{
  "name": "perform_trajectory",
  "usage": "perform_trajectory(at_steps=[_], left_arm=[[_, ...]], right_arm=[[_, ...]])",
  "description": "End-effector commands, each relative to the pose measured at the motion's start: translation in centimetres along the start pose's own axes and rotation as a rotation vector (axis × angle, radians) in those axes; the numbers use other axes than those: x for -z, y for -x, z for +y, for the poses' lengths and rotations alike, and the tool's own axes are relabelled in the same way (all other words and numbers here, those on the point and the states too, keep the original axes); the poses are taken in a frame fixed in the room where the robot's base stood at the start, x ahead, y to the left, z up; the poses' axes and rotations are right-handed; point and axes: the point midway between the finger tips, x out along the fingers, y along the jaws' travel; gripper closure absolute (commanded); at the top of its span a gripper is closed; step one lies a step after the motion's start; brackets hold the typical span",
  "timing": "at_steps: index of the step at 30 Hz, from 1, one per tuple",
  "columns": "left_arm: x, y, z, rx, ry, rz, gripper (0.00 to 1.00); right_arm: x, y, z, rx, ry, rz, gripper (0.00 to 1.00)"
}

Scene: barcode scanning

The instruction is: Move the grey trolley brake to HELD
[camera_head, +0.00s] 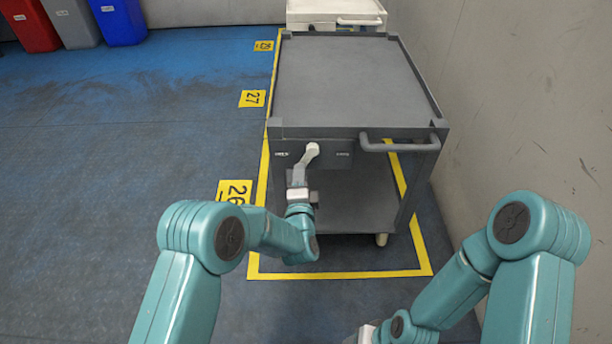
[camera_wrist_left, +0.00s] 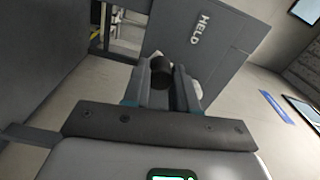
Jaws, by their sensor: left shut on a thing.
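The grey trolley (camera_head: 345,85) stands inside a yellow floor outline, with a brake panel (camera_head: 330,160) on its near face. A pale brake lever (camera_head: 312,150) slants down and left from its upper end on that panel. My left gripper (camera_head: 297,180) is at its lower end. In the left wrist view, my left gripper (camera_wrist_left: 161,78) is shut on the dark round brake knob (camera_wrist_left: 160,68). The label HELD (camera_wrist_left: 200,28) reads on the panel to the right of the knob. In the head view the two panel labels are too small to read. My right gripper's fingers are out of view.
A grey push handle (camera_head: 400,146) sticks out right of the panel. A wall (camera_head: 510,90) stands close on the right. A white trolley (camera_head: 335,14) is behind. Red, grey and blue bins (camera_head: 118,22) stand far left. The blue floor on the left is clear.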

Motion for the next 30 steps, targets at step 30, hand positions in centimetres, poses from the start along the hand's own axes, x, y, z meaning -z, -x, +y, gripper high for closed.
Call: perform_trajectory(at_steps=[30], left_arm=[[-1.06,0.02,-0.95,0.000,-0.212,0.001,0.63]], right_arm=[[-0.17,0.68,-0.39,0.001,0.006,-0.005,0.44]])
